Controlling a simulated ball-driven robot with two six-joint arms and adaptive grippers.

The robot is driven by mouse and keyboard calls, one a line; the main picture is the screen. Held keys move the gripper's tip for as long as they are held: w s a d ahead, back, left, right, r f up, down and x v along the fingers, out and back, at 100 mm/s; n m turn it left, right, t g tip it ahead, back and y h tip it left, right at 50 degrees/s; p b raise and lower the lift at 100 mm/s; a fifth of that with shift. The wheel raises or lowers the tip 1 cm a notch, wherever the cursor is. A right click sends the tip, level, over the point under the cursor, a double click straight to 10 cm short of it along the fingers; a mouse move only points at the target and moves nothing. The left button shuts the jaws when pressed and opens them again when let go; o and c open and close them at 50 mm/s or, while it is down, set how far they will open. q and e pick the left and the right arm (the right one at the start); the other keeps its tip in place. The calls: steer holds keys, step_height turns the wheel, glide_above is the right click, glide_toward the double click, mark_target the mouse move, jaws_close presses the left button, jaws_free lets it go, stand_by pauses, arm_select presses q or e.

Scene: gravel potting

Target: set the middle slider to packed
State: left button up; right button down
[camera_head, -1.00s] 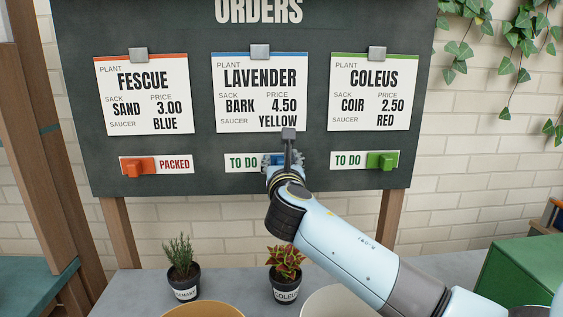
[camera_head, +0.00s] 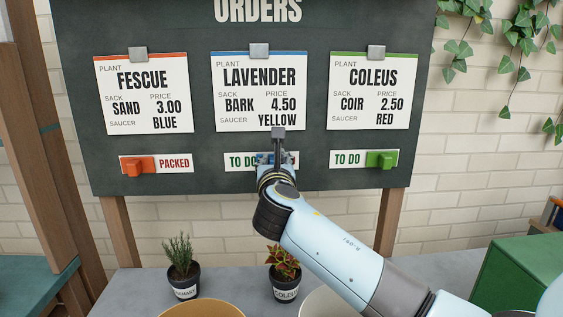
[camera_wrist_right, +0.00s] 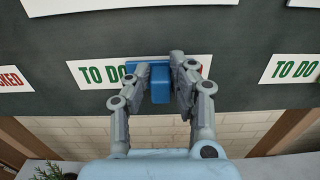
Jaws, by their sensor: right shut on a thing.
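The middle slider (camera_wrist_right: 160,93) is a blue knob on a white strip (camera_wrist_right: 88,74) under the LAVENDER card (camera_head: 260,92). My right gripper (camera_wrist_right: 160,76) is shut on this knob, one finger on each side, in the right wrist view. In the head view my right gripper (camera_head: 277,160) covers most of the knob and strip. Green TO DO letters show left of the knob, the last one partly covered. A sliver of red shows at the strip's right, behind a finger. My left gripper is not in view.
The left orange slider (camera_head: 138,167) sits left, showing PACKED. The right green slider (camera_head: 382,160) sits right, showing TO DO. Potted plants, a rosemary (camera_head: 183,270) and a coleus (camera_head: 284,270), stand below the dark board (camera_head: 205,178). A green box (camera_head: 520,265) is at the right.

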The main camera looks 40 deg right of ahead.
steer(key=w+a, duration=0.4)
steer(key=a, duration=0.1)
steer(key=shift+w+a+b, duration=0.25)
steer(key=shift+w+b, duration=0.05)
steer(key=shift+w, duration=0.05)
steer(key=c, duration=1.2)
jaws_free()
steer(key=shift+w+a, duration=0.1)
steer(key=shift+a, duration=0.05)
steer(key=shift+o, duration=0.2)
steer(key=shift+s, duration=0.2)
glide_toward(241, 156)
steer(key=shift+s+a, duration=0.5)
